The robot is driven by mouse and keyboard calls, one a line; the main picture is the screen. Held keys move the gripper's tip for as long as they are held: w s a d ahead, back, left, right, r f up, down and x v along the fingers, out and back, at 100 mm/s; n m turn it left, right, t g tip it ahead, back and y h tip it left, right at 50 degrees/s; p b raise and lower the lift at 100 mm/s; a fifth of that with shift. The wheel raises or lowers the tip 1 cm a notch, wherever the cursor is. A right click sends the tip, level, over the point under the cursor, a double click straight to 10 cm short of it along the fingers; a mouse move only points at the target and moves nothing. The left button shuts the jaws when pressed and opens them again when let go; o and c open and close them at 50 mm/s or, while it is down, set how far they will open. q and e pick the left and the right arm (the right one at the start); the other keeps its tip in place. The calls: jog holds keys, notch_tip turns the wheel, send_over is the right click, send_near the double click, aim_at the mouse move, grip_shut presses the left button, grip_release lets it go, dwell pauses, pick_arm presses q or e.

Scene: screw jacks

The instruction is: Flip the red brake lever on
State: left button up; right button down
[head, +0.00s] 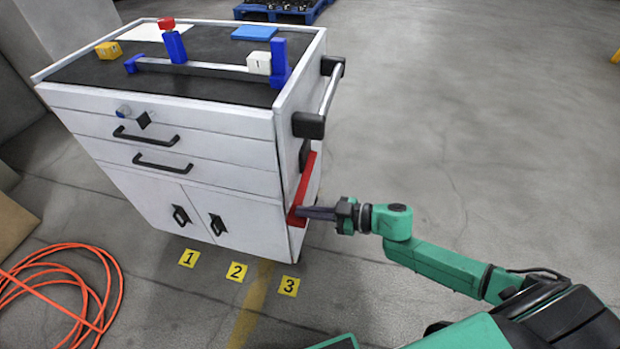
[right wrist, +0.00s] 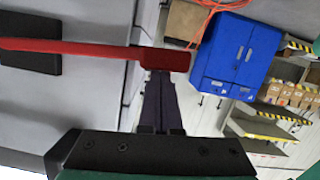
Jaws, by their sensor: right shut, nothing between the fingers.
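The red brake lever (head: 302,192) is on the right side of the white tool cabinet (head: 240,155), low down, slanting from a higher far end to a lower near end. In the right wrist view the lever (right wrist: 75,47) runs across the upper left and ends in a wider red tip. My right gripper (head: 304,213) is shut and empty, its fingertips at the lever's near end. In the wrist view the fingertips (right wrist: 160,78) meet the red tip's lower edge; I cannot tell if they touch. My left gripper is not in view.
The cabinet's push handle (head: 328,95) sticks out above the lever. Blue, red, white and yellow blocks stand on the cabinet top. Yellow number tags (head: 237,271) lie in front on the floor. An orange hose (head: 60,290) is coiled at left. Floor to the right is clear.

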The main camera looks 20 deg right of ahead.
notch_tip(320, 180, down, 2)
jog(key=shift+f+b, duration=0.15)
jog(key=shift+b, duration=0.15)
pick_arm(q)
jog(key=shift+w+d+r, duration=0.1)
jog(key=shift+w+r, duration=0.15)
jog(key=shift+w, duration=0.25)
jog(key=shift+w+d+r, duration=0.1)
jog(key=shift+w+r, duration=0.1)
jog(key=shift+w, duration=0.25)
pick_arm(e)
jog(key=shift+f, duration=0.15)
jog(key=shift+s+d+f, duration=0.1)
jog(key=shift+f, duration=0.05)
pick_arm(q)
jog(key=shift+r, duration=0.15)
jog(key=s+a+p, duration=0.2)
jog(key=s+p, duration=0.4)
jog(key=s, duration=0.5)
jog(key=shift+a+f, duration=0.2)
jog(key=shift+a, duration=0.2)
pick_arm(e)
jog(key=s+d+r, duration=0.6)
jog(key=d+r, duration=0.1)
jog(key=shift+d, duration=0.15)
